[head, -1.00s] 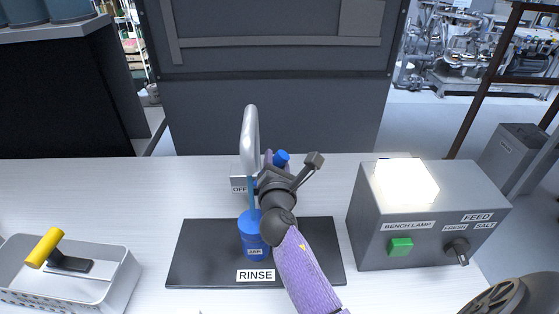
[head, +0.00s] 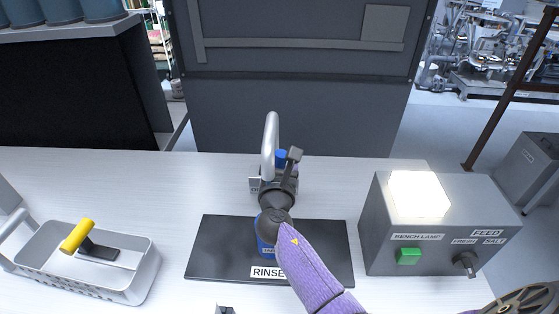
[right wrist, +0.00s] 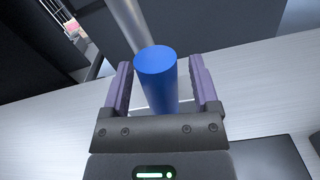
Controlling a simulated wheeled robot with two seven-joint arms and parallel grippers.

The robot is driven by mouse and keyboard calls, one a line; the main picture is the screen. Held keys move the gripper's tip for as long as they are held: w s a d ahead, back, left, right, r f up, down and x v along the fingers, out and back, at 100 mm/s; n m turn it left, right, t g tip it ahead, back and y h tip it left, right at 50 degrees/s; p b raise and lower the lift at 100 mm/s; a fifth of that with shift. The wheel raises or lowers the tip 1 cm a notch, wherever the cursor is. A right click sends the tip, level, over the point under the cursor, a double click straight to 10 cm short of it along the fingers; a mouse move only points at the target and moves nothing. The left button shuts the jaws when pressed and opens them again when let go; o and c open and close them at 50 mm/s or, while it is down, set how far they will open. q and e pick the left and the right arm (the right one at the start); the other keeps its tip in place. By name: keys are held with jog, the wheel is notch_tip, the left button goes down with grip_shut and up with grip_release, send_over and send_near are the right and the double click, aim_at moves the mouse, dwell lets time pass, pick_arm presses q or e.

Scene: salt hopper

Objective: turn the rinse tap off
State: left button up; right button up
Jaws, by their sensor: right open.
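The rinse tap's curved grey spout (head: 270,140) stands behind the black mat, with its blue handle (head: 281,156) close beside it. My right gripper (head: 282,168) is at the handle. In the right wrist view the blue handle (right wrist: 157,78) stands between the two open purple fingers (right wrist: 160,90), with narrow gaps visible on both sides. The metal spout (right wrist: 128,22) is behind it. A blue jar (head: 264,247) under the spout is mostly hidden by my right gripper. The OFF label (head: 255,186) is partly covered. The spout's outlet area is hidden. My left gripper is not seen.
The black mat (head: 215,250) has a RINSE label. A grey control box (head: 385,250) with a lit lamp, green button and knob stands at right. A basket (head: 130,285) with a yellow-handled tool is at left. A small dark object (head: 225,310) shows at the bottom edge.

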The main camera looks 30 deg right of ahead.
jog(key=shift+s+a, duration=0.25)
jog(key=shift+s, duration=0.1)
jog(key=p+v, duration=0.1)
jog(key=v, duration=0.8)
jog(key=shift+d, duration=0.1)
